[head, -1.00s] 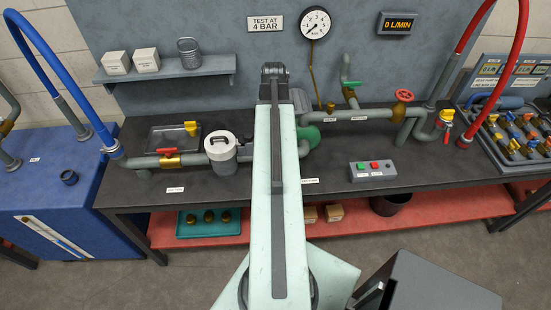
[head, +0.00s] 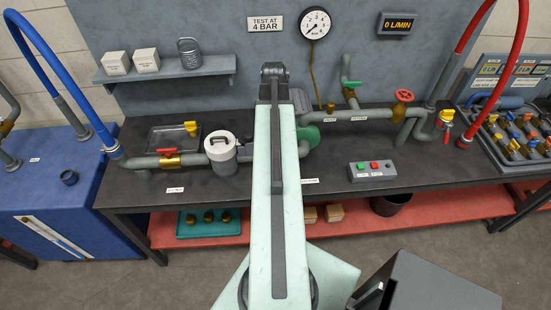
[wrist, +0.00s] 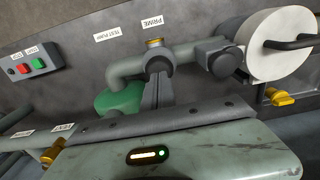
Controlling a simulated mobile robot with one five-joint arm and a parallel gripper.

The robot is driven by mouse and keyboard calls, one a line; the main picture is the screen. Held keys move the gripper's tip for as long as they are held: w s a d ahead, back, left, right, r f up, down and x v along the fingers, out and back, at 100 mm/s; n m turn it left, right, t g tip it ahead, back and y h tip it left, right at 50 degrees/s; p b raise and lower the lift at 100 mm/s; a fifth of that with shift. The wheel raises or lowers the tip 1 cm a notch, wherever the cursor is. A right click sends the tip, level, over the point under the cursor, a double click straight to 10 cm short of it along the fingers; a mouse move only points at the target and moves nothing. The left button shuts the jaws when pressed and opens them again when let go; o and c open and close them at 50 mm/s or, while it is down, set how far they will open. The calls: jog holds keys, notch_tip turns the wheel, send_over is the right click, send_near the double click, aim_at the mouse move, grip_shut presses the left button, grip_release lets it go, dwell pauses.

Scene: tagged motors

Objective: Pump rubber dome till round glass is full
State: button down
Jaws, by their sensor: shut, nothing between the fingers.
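My gripper (wrist: 157,88) is shut and empty in the wrist view. Its fingers reach up to a small dark rounded part just below the PRIME label (wrist: 152,27). This part may be the rubber dome; the fingers cover much of it, and I cannot tell whether they touch it. A brass-rimmed fitting (wrist: 153,43) sits just above on the grey pipe. I cannot make out a round glass or its level. The green pump (wrist: 122,101) stands left of the fingers. In the head view, my arm hides the gripper and this stretch of pipe.
A white lidded canister (head: 220,154) stands on the pipe; its black handle shows in the wrist view. A button box (head: 374,171) sits on the dark bench right of my arm. A dial gauge (head: 314,23) and a display reading 0 L/MIN (head: 397,23) hang on the back panel.

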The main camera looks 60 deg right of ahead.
jog(key=shift+f, duration=0.15)
jog(key=shift+f+b, duration=1.4)
jog(key=shift+b, duration=0.15)
jog(key=shift+r, duration=0.15)
notch_tip(320, 180, up, 3)
jog(key=p, duration=0.3)
jog(key=shift+f, duration=0.3)
